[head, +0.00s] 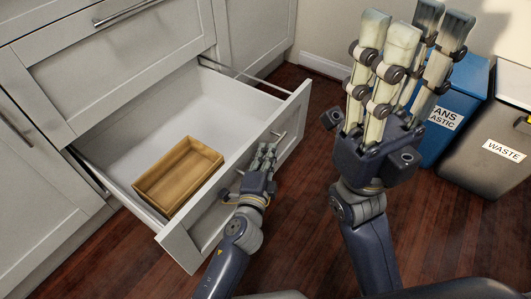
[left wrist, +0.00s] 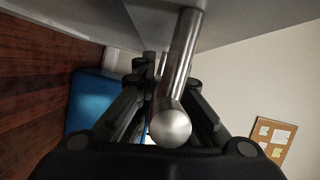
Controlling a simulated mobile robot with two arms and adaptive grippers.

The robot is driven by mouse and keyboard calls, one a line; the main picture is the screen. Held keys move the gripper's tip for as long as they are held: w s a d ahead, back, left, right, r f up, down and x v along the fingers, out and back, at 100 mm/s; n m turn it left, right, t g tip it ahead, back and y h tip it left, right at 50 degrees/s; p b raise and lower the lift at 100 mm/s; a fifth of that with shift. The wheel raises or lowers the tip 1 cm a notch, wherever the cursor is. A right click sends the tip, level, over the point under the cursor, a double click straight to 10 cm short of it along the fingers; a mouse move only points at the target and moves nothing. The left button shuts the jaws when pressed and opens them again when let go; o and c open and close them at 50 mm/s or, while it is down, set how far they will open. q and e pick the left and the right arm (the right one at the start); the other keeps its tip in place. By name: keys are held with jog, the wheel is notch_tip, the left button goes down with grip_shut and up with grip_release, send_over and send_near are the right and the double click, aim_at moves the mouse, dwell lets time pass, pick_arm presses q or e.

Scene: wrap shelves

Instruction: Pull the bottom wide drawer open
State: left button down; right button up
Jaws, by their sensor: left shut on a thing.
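The bottom wide drawer (head: 192,247) is pulled well out of the white cabinet, with its white interior showing. Its metal bar handle (head: 278,134) runs along the front panel and also shows in the left wrist view (left wrist: 184,60), where its rounded end is between the fingers. My left gripper (head: 267,155) is at the drawer front, shut on the handle. Its fingers hide part of the bar in the head view. My right gripper (head: 412,32) is raised to the right of the drawer, fingers up, open and empty.
A wooden box (head: 178,174) lies inside the drawer. A closed drawer (head: 120,65) is above. A blue bin (head: 448,125) and a grey waste bin (head: 480,150) stand at the right. Dark wooden floor (head: 310,220) is clear in front of the drawer.

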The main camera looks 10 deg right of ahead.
pick_arm(q)
jog(key=c, duration=2)
grip_release()
jog(key=shift+o, duration=0.2)
jog(key=f+v, duration=0.1)
jog(key=v, duration=1.1)
jog(key=shift+r, duration=0.45)
jog(key=shift+a, duration=0.1)
